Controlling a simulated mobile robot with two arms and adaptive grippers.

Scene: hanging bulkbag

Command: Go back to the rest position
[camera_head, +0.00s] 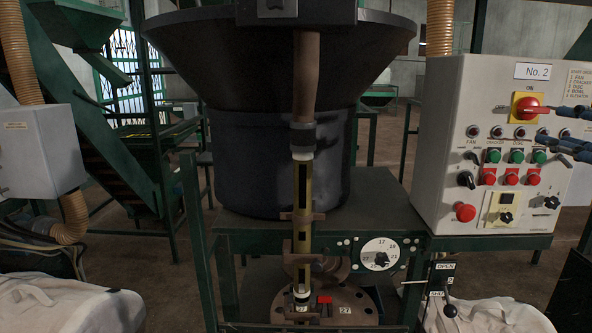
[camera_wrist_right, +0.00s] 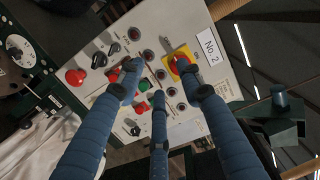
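My right gripper (camera_head: 558,130) reaches in from the right edge of the head view, in front of the grey control panel (camera_head: 440,150). In the right wrist view its blue, dark-tipped fingers (camera_wrist_right: 163,90) are spread apart with nothing between them. The panel lies beyond them, with a red-and-yellow rotary switch (camera_wrist_right: 181,64) near one fingertip. I cannot tell whether any finger touches the panel. At the left edge of the head view, dark bluish shapes by the cables may be part of my left gripper, but they are too unclear to tell.
A black hopper (camera_head: 280,160) stands on a green frame ahead. White sacks lie at lower left (camera_head: 70,305) and lower right (camera_head: 490,315). A grey box (camera_head: 40,150) is at left.

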